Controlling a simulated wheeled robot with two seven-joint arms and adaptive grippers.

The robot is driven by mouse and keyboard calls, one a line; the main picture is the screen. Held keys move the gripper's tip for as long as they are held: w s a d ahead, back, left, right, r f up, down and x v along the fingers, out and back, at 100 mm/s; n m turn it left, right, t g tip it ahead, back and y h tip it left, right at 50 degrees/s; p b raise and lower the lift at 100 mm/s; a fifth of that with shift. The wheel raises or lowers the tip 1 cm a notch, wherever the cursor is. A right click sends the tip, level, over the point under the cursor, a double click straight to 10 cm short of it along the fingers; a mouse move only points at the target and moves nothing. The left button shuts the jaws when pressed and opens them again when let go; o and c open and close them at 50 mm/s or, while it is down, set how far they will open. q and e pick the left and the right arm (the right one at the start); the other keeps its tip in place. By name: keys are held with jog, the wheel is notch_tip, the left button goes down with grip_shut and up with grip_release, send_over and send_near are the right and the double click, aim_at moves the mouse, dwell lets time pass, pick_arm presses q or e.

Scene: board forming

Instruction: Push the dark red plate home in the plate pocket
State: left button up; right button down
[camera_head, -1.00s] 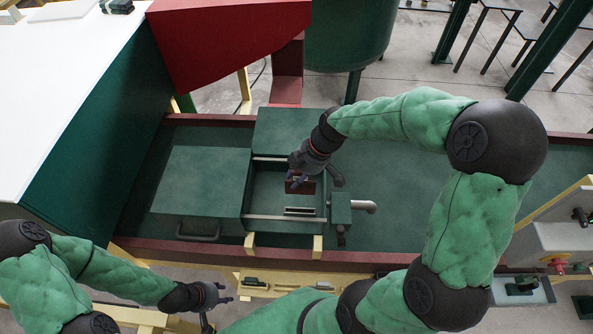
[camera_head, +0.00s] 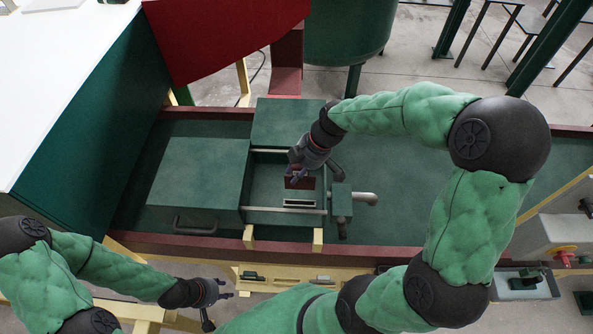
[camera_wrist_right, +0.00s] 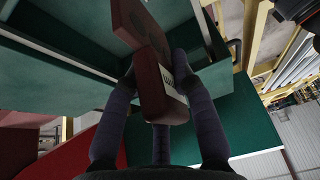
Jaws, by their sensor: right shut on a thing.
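The dark red plate (camera_head: 300,183) is in my right gripper (camera_head: 298,173), over the recess in the green machine bed. In the right wrist view, the fingers are shut around a dark red block with a pale label (camera_wrist_right: 160,88). A wider dark red piece with a round mark (camera_wrist_right: 138,24) lies just beyond; I cannot tell whether they are joined. A pale-edged slot (camera_head: 299,203), possibly the plate pocket, lies just below the plate in the head view. Whether the plate touches it is unclear. My left gripper (camera_head: 222,289) is open and empty in front of the bed.
A green box with a handle (camera_head: 199,180) stands left of the recess. Pale rails (camera_head: 285,211) cross the recess. A green block with a metal pipe (camera_head: 342,201) stands at its right. A cream ledge (camera_head: 290,279) runs along the front. A red chute (camera_head: 225,35) is behind.

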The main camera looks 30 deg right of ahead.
aim_at(296, 186)
jog(key=shift+f+b, duration=3.6)
jog(key=shift+f, duration=0.4)
jog(key=shift+b, duration=0.35)
jog(key=shift+b, duration=0.7)
jog(key=shift+f+b, duration=2.25)
jog(key=c, duration=1)
grip_release()
jog(key=shift+o, duration=0.2)
jog(key=v, duration=1.2)
